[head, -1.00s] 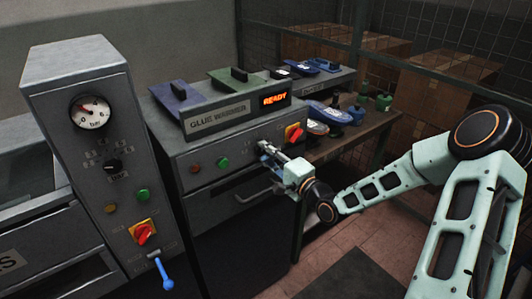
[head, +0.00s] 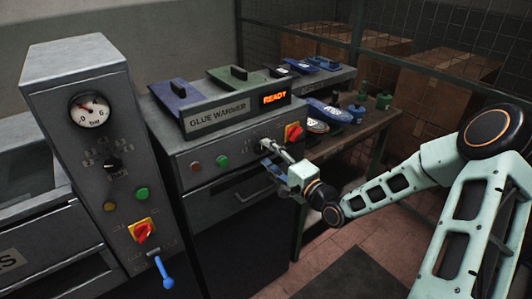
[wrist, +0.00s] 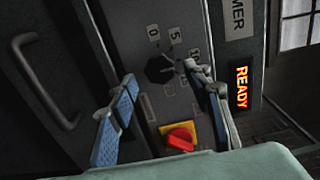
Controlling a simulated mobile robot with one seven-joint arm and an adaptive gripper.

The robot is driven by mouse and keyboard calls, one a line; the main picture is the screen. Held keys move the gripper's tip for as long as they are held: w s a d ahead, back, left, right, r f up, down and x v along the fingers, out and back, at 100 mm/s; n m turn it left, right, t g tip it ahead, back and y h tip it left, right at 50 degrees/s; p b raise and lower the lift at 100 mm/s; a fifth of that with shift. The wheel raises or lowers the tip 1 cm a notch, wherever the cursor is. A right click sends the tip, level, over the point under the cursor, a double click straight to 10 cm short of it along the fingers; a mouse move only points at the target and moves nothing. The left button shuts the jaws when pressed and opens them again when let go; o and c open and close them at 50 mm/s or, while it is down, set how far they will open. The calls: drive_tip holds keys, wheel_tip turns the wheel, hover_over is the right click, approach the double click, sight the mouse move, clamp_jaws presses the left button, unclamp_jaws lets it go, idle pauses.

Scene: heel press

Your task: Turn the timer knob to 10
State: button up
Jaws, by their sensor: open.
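The timer knob (wrist: 160,69) is a dark round knob on the glue warmer's front panel. In the wrist view the marks 0, 5 and 10 run around it. Its pointer is too dark to read surely. My gripper (wrist: 159,75) is open, with one blue-padded finger on each side of the knob in this view. I cannot tell whether either finger touches it. The right finger partly covers the area by the 10. In the head view my gripper (head: 266,153) is at the panel and hides the knob.
A red and yellow switch (wrist: 179,137) sits close to the knob, also seen in the head view (head: 293,132). The READY display (head: 275,98) is above. A door handle (wrist: 40,80) lies to one side. The gauge cabinet (head: 85,150) stands at left.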

drive_tip(key=v, duration=1)
drive_tip(key=shift+s+d, duration=0.1)
